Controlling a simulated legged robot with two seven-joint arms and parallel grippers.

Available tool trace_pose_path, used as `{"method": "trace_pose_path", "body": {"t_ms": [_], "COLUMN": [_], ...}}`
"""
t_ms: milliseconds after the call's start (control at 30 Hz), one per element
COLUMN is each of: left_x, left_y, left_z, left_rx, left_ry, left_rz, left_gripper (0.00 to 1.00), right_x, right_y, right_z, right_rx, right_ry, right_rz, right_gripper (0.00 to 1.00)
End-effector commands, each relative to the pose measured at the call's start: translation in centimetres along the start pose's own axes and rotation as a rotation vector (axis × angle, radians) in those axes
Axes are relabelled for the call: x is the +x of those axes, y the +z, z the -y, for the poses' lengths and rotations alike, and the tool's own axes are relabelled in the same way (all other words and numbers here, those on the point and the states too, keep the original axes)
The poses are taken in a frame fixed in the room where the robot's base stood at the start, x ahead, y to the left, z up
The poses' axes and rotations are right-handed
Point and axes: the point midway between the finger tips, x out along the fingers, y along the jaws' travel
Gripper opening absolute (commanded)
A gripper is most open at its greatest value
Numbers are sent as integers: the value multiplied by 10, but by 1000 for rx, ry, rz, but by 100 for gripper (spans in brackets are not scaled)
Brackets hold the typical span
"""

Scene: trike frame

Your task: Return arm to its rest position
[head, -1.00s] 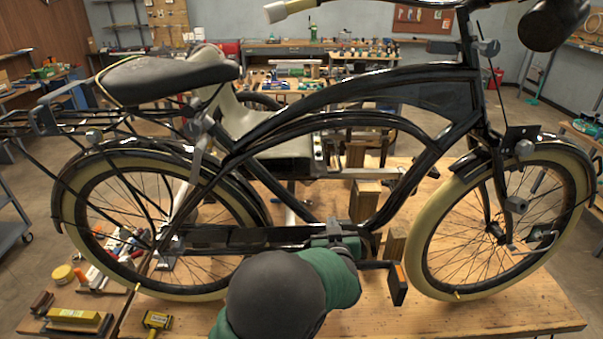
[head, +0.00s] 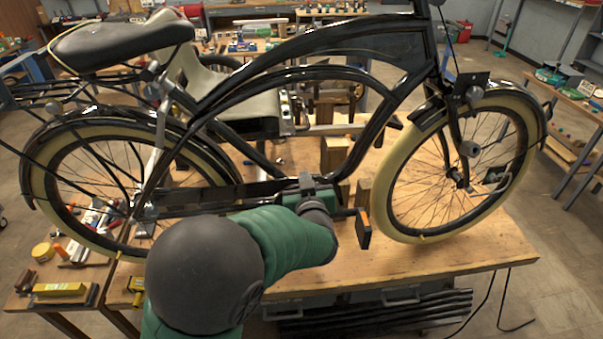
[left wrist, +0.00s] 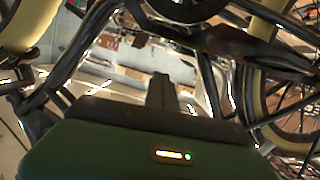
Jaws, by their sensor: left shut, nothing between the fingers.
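My left arm (head: 290,240), with green sleeves and dark joints, reaches up from the bottom over the front of the wooden bench. My left gripper (head: 306,182) is close to the low bar of the black trike frame (head: 350,42), near the crank and pedal (head: 363,229). It is shut and empty. In the left wrist view the narrow grey fingers (left wrist: 161,92) stand together, with the frame (left wrist: 75,50) beyond them. I cannot tell whether they touch the frame. My right gripper is not in view.
The rear wheel (head: 45,185) and front wheel (head: 380,180) flank the arm on the wooden bench (head: 440,258). Yellow tools (head: 58,289) lie at the lower left. Wooden blocks (head: 334,155) stand behind the frame. The bench's front right is clear.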

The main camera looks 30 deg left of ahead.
Motion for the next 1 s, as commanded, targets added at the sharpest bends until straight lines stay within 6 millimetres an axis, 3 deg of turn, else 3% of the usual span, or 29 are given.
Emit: {"method": "trace_pose_path", "body": {"t_ms": [100,200,367,467,567,667,700,800,900,1000], "left_x": [-22,-32,-38,-38,-44,-70,-87,-129,-164,-184], "left_y": [-1,-2,-3,10,60,139,170,233,269,284], "left_z": [1,3,2,-3,-15,-16,-8,28,67,94], "left_rx": [-3,-4,-3,6,41,127,172,289,390,456], "left_ry": [1,0,-3,32,161,310,351,388,370,344], "left_rz": [-2,-1,-3,30,176,429,541,793,974,1077], "left_gripper": [0,0,0,0,0,0,0,0,0,0], "right_x": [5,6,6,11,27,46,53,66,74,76], "right_y": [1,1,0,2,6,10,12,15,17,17], "right_z": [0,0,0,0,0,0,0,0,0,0], "right_rx": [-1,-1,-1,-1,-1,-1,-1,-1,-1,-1], "right_ry": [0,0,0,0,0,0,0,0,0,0], "right_rz": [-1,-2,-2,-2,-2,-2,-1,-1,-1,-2], "right_gripper": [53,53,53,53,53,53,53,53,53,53]}}
